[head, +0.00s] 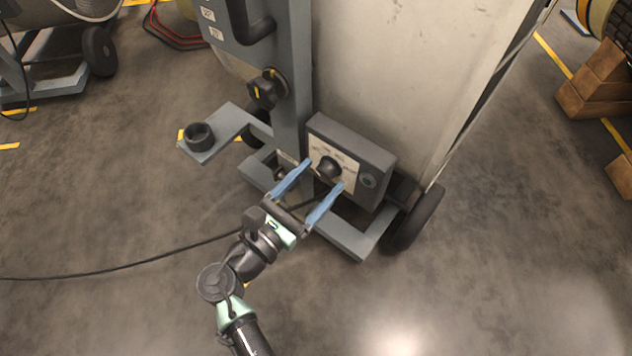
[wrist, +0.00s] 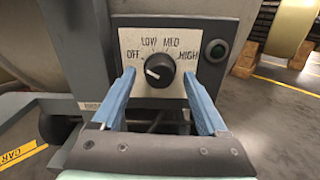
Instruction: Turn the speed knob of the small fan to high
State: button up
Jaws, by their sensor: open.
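The black speed knob (head: 329,167) sits on a pale label plate on the fan's grey control box (head: 378,160). In the wrist view the knob (wrist: 160,70) has a white mark on its left side, nearest OFF. The plate (wrist: 136,41) reads OFF, LOW, MED and HIGH from left to right, with HIGH to the right of the knob. My gripper (head: 322,174) is open in front of the box. In the wrist view the blue fingers of my gripper (wrist: 158,74) appear on either side of the knob, with gaps. Whether the tips reach its depth is unclear.
The fan's grey frame (head: 349,240) and black wheel (head: 416,218) stand below and right of the box. A black cable (head: 120,269) crosses the floor at left. Wooden blocks (head: 599,82) lie far right.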

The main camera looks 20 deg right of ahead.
grip_shut()
dwell(0.4)
jog(key=shift+m, duration=0.3)
jog(key=m+p, duration=0.1)
jog(key=m, duration=1)
jog(key=shift+m+b, duration=0.3)
jog(key=m+b, duration=0.2)
jog(key=m, duration=0.4)
jog(key=shift+a+f+b, duration=0.1)
jog(key=shift+b, duration=0.25)
jog(key=m+b, duration=0.3)
jog(key=m, duration=0.2)
jog(key=shift+m, duration=0.4)
